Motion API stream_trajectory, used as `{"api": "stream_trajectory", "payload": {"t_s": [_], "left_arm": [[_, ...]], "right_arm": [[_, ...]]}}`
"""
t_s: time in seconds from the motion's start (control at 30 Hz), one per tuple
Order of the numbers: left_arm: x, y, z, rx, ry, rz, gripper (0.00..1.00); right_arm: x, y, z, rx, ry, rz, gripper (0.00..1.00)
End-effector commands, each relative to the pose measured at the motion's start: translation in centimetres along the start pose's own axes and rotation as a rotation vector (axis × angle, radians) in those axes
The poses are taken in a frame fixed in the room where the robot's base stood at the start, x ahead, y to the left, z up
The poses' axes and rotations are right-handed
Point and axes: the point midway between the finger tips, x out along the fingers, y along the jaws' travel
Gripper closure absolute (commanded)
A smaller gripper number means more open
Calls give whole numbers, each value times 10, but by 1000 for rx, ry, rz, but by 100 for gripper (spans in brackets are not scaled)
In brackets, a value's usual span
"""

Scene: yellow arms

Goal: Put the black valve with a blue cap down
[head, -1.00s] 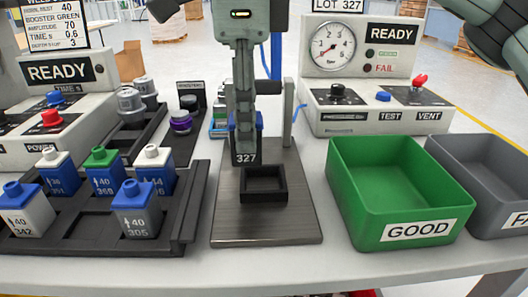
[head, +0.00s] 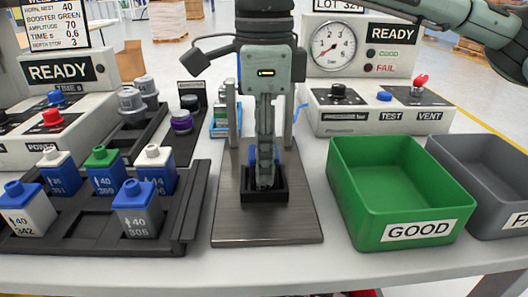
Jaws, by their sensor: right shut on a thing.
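My right gripper (head: 265,181) is in the middle of the head view, pointing down over a black square nest (head: 265,198) on a metal plate. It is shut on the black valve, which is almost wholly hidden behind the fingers. Small bits of the valve's blue cap (head: 252,155) show beside the fingers. The fingertips are at the nest's opening; I cannot tell whether the valve touches the nest floor. My left gripper is not in view.
A black rack (head: 92,243) with several capped valves stands at left. A green GOOD bin (head: 345,195) and a grey bin (head: 485,150) stand at right. A gauge box (head: 350,122) is behind. Grey posts flank the gripper.

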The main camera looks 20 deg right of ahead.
Motion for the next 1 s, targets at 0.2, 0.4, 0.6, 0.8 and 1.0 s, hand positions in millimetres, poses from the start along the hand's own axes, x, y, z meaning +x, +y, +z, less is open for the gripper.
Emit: {"api": "stream_trajectory", "payload": {"t_s": [0.2, 0.4, 0.6, 0.8, 1.0], "left_arm": [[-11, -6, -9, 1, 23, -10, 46], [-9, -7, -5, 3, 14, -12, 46], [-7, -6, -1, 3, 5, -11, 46], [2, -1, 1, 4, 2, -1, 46], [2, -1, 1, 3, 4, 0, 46]], "right_arm": [[1, 0, 0, 0, 0, 0, 49], [1, 0, 0, 0, 0, 0, 46], [-3, 0, 0, 0, 0, -1, 46], [-32, 0, 1, 0, -3, -2, 46], [-78, 0, 2, 0, -2, -2, 46]]}}
